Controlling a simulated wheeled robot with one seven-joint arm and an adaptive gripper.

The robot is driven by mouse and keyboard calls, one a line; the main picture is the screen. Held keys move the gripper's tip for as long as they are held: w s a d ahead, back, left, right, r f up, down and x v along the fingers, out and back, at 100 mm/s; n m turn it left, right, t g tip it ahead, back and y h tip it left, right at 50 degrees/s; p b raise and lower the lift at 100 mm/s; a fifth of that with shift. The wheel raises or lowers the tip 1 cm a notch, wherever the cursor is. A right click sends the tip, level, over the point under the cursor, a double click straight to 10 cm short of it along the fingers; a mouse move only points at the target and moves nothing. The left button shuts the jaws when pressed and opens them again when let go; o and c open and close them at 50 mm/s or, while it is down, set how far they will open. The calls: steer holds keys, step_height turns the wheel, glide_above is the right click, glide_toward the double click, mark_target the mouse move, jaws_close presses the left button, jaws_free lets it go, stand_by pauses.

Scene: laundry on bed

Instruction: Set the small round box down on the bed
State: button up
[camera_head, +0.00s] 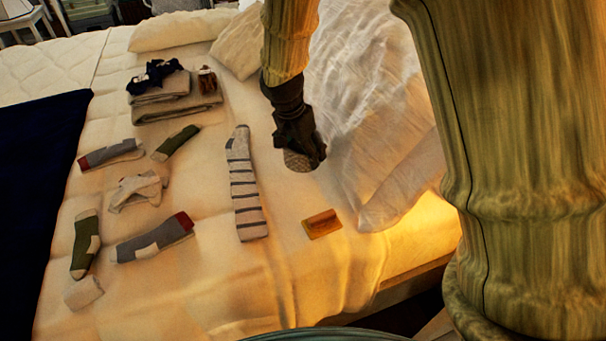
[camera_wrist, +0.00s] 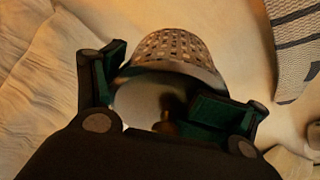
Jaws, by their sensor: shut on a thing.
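The small round box (camera_wrist: 177,50) has a woven, perforated tan side and a smooth pale face turned toward the wrist camera. My gripper (camera_wrist: 170,90) is shut on it, with one dark green finger at each side. In the head view my gripper (camera_head: 302,150) is over the right middle of the bed (camera_head: 285,215), and the round box (camera_head: 297,161) shows just below the fingers. The box is close to the bed sheet. I cannot tell whether it touches. Part of the box is hidden by the fingers.
A long striped sock (camera_head: 244,190) lies left of my gripper, and a small orange-brown packet (camera_head: 322,224) lies in front. Crumpled white bedding (camera_head: 355,90) is to the right. Several socks and folded grey cloths (camera_head: 178,105) lie left. Bare sheet surrounds the packet.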

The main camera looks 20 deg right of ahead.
mark_target(296, 147)
steer(key=shift+f, duration=3.5)
steer(key=shift+c, duration=0.5)
steer(key=o, duration=1.3)
steer(key=shift+s, duration=0.1)
steer(key=v, duration=1.2)
steer(key=shift+p, duration=0.3)
